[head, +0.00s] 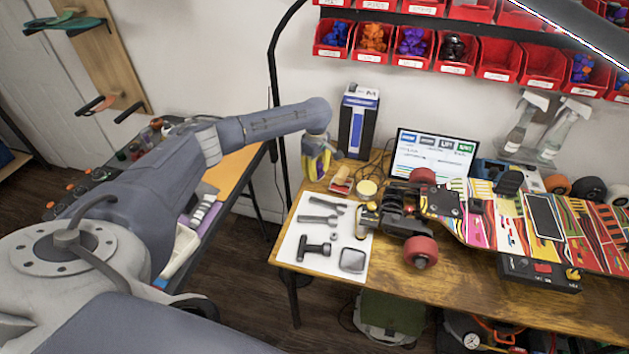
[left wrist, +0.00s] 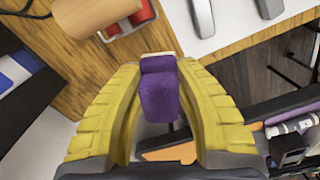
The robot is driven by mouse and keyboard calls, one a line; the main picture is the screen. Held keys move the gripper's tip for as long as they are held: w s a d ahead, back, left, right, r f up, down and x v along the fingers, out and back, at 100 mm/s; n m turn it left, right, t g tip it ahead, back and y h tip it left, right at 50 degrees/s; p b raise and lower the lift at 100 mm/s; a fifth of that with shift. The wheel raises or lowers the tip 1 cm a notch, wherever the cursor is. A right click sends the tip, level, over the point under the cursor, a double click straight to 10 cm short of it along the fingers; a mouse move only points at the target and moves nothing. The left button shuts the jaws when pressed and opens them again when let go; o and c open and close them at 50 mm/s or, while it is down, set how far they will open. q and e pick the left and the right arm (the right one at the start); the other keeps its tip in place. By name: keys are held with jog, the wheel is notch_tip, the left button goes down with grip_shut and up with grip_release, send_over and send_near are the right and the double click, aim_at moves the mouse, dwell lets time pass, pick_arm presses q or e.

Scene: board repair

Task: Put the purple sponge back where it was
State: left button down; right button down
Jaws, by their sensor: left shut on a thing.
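My left gripper (head: 316,160) has yellow fingers and hangs over the left end of the wooden workbench (head: 480,298) in the head view. In the left wrist view the purple sponge (left wrist: 159,96) sits between the two yellow fingers of that gripper, which are shut on it. The sponge appears held above the bench's left edge, with bench wood, floor and the side bench behind it. In the head view I cannot clearly make out the sponge at the gripper. My right gripper is not in view.
A white sheet (head: 297,254) with several tools lies near the bench's left edge. A small red-and-wood item (head: 341,184), a yellow tin (head: 367,188) and a tall box (head: 357,122) stand close to the gripper. A skateboard (head: 488,225) and laptop (head: 432,153) fill the bench's right.

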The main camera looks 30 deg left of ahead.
aim_at(316, 185)
pick_arm(q)
jog(key=shift+f, duration=2.25)
jog(key=shift+f, duration=0.2)
jog(key=c, duration=1)
grip_release()
jog(key=shift+c, duration=0.2)
jog(key=shift+r, duration=3.95)
